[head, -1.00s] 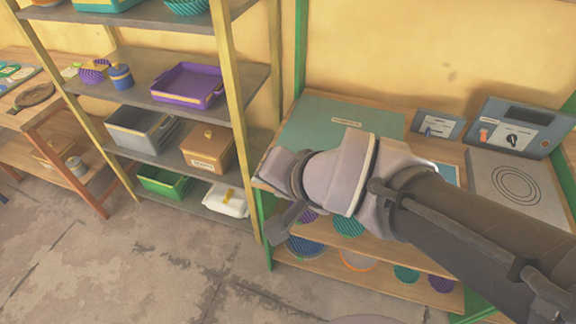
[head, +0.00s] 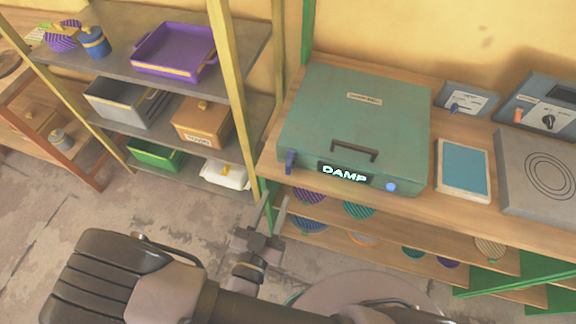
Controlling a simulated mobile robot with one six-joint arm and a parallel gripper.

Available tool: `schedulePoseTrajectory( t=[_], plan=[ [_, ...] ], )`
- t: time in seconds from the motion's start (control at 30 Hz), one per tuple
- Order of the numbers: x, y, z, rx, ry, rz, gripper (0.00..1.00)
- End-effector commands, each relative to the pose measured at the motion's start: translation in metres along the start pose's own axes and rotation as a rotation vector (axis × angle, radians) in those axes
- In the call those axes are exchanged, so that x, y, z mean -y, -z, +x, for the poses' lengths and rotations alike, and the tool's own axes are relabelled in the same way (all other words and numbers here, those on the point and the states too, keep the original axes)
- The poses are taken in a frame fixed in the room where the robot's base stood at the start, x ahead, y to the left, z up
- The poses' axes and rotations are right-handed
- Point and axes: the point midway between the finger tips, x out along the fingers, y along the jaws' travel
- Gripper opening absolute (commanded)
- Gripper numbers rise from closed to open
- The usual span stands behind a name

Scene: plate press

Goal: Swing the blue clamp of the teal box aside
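The teal box (head: 330,110) lies closed on the wooden bench at the upper middle of the head view, with a dark handle on its front. Its blue clamp (head: 290,162) is a small upright piece at the left end of the front edge. A display (head: 344,174) reading "DAMP" and a round blue button (head: 390,187) are also on the front. My gripper (head: 275,208) is below and slightly left of the clamp in the picture, apart from it. Its two fingers point up with a gap between them, and nothing shows in it.
A blue-screened tablet (head: 464,170), a grey plate with rings (head: 548,170) and control panels (head: 467,103) are right of the box. Bowls fill the shelf below. A shelving rack with a purple tray (head: 173,50) stands left, its yellow post near. The floor in front is clear.

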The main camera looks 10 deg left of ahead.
Motion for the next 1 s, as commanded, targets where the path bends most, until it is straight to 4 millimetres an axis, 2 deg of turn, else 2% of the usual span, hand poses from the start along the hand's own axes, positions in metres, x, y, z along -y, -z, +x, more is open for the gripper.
schedulePoseTrajectory(
  t=[0.1, 0.2, 0.4, 0.73, 0.77, 0.9, 0.93, 1.0],
  plan=[
    [-0.002, -0.003, 0.037, 0.001, -0.009, 0.002, 0.35],
    [-0.002, -0.003, 0.063, 0.001, -0.008, 0.002, 0.35],
    [0.0, -0.001, 0.092, 0.001, -0.002, 0.001, 0.35],
    [0.0, 0.0, 0.098, 0.001, 0.0, 0.001, 0.35],
    [0.0, 0.0, 0.098, 0.001, 0.0, 0.001, 0.31],
    [0.0, 0.0, 0.098, 0.001, 0.0, 0.001, 0.03],
    [0.0, 0.0, 0.098, 0.001, 0.0, 0.001, 0.0],
    [0.0, 0.0, 0.098, 0.001, 0.0, 0.001, 0.0]
  ],
)
